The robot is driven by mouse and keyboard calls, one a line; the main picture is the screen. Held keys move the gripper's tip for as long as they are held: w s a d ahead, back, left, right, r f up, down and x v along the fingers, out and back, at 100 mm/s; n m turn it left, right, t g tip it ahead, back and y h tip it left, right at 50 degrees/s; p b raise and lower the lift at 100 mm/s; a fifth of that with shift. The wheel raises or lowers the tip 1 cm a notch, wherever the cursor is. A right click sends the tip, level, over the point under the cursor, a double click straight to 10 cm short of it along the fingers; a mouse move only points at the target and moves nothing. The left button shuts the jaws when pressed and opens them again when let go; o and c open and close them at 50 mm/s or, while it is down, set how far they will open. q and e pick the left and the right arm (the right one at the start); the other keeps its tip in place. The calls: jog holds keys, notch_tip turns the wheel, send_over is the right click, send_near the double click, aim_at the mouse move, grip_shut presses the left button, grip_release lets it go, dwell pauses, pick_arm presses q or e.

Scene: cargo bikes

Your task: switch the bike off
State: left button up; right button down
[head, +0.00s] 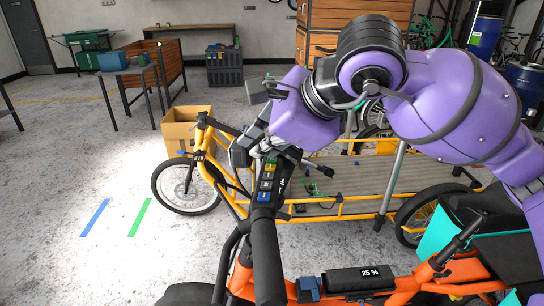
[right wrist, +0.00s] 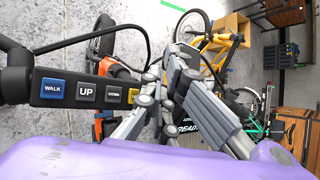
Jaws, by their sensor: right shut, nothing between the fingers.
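The orange bike (head: 440,270) stands in front of me. A dark button pad (head: 267,182) sits by its black handlebar grip (head: 265,250). In the right wrist view the pad (right wrist: 82,91) has a blue WALK button (right wrist: 53,89), grey UP (right wrist: 86,94) and DOWN (right wrist: 114,95) buttons, and a yellow button (right wrist: 133,96) partly hidden by my fingers. A black display (right wrist: 187,128) with partly covered text lies behind the fingers. My right gripper (head: 258,148) is shut and empty at the far end of the pad; contact cannot be told. My left gripper is out of view.
A lit 25 % readout (head: 370,273) is on the orange frame. A yellow cargo bike (head: 345,207) with a flat deck stands just beyond, beside a cardboard box (head: 186,130). Brake cables and levers crowd the handlebar.

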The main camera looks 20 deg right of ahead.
aim_at(262, 165)
dwell(0.3)
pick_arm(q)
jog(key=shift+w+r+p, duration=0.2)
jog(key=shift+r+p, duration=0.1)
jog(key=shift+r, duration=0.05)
pick_arm(e)
jog(key=shift+r, duration=0.55)
jog(key=shift+r, duration=0.1)
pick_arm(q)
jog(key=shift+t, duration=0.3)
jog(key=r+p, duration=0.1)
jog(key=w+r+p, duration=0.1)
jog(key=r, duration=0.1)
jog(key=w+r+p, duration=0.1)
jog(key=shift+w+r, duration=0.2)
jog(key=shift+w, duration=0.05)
pick_arm(e)
notch_tip(262, 165, up, 6)
jog(key=shift+w+f, duration=0.15)
jog(key=shift+d, duration=0.1)
